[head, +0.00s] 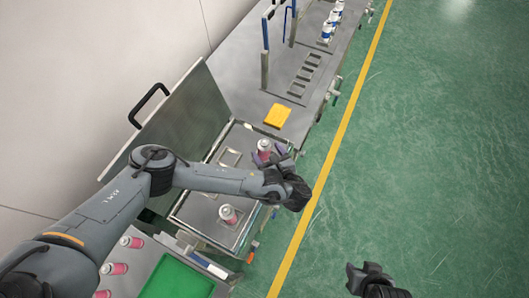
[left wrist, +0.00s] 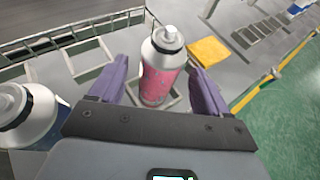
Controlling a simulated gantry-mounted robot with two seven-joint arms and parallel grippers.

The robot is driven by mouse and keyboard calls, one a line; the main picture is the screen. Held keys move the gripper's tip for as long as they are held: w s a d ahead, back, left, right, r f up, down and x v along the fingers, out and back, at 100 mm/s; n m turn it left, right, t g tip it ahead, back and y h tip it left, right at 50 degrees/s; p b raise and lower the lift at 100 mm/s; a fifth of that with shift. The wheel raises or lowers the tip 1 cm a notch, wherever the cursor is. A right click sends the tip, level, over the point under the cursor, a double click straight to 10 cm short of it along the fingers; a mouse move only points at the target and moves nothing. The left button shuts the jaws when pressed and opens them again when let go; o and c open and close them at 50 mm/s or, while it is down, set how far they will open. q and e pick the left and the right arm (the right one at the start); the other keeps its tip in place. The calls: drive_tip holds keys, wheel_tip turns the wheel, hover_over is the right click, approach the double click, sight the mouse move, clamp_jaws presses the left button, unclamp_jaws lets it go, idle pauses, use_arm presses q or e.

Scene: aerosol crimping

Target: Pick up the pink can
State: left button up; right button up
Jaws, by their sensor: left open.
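A pink can (head: 264,147) with a silver top stands upright in the far part of the metal tray (head: 180,214). In the left wrist view the pink can (left wrist: 161,80) stands between the two purple fingers of my left gripper (left wrist: 160,88), with a gap visible at its right side. My left gripper (head: 269,157) is open around the can and not closed on it.
A raised lid (head: 190,118) with a black handle stands left of the tray. A yellow block (head: 278,116) lies just beyond. Blue-and-white cans (head: 327,31) stand at the back. More pink cans (head: 133,242) and a green tray (head: 178,280) are at lower left. Open floor lies right.

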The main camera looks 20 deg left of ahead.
use_arm(q)
drive_tip(key=shift+x, duration=2.15)
drive_tip(key=shift+c, duration=0.4)
drive_tip(key=c, duration=1)
drive_tip(key=shift+c, duration=0.2)
